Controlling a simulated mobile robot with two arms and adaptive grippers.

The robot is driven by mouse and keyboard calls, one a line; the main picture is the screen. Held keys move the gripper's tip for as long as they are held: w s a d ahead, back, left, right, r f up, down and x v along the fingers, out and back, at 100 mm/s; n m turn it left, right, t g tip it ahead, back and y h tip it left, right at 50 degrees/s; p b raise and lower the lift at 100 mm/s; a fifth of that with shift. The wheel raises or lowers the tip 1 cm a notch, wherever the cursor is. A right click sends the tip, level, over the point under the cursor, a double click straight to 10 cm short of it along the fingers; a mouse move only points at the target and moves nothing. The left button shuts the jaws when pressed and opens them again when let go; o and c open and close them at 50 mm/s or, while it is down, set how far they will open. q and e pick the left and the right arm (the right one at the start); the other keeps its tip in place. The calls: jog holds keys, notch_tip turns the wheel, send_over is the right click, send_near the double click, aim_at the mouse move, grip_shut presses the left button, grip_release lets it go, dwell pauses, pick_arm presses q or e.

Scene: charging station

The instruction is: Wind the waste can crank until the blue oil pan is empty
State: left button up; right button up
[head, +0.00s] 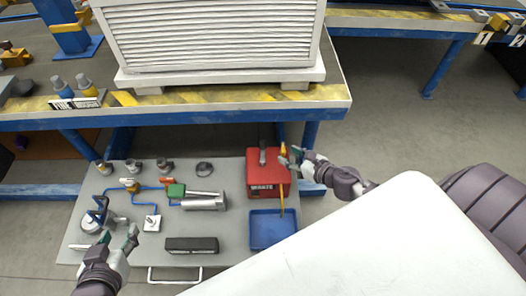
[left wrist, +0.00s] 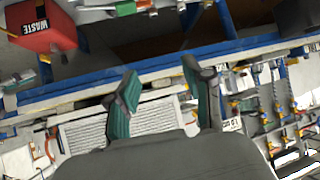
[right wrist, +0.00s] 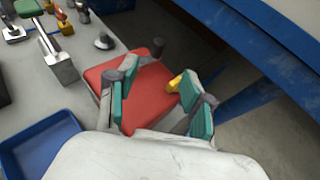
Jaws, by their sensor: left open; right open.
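The red waste can (head: 266,187) stands on a grey board; in the right wrist view its red top (right wrist: 145,92) lies beneath my right gripper. A dark upright knob (head: 262,156) and a yellow piece (head: 283,149) show at its top; I cannot tell which belongs to the crank. My right gripper (head: 290,157) is open at the can's right top edge, with the yellow piece (right wrist: 174,83) close to its right finger. The blue oil pan (head: 272,230) lies in front of the can, a yellow tube (head: 282,198) reaching into it. Its oil level is unclear. My left gripper (head: 119,239) is open and empty.
The grey board (head: 220,255) also carries a silver cylinder (head: 204,203), a black box (head: 191,245), blue piping and several small fittings. A workbench edge (head: 200,112) with a white louvred unit (head: 215,35) rises behind it. A white surface (head: 380,240) covers the lower right.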

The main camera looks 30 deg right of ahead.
aim_at(265, 143)
jog(key=b+x, duration=0.1)
jog(key=x, duration=0.6)
jog(key=shift+w+a+f, duration=0.1)
jog(key=shift+w+a, duration=0.1)
jog(key=shift+w, duration=0.15)
jog(key=b+x, duration=0.1)
jog(key=x, duration=0.4)
jog(key=shift+w+a+b, duration=0.1)
jog(key=shift+w+b, duration=0.1)
jog(key=shift+b, duration=0.2)
pick_arm(q)
jog(key=w+d+r+t+h, duration=0.1)
jog(key=w+r+t, duration=0.1)
jog(key=r+t, duration=0.2)
jog(key=w+d+r+t+h, duration=0.1)
jog(key=r+t, duration=0.3)
jog(key=r, duration=0.4)
jog(key=shift+w+d+h, duration=0.3)
jog(key=shift+w+d, duration=0.15)
jog(key=shift+w, duration=0.3)
pick_arm(e)
jog(key=shift+w+a+f, duration=0.1)
jog(key=shift+w+f, duration=0.05)
jog(key=shift+w, duration=0.15)
pick_arm(q)
jog(key=shift+f, duration=0.1)
pick_arm(e)
grip_shut()
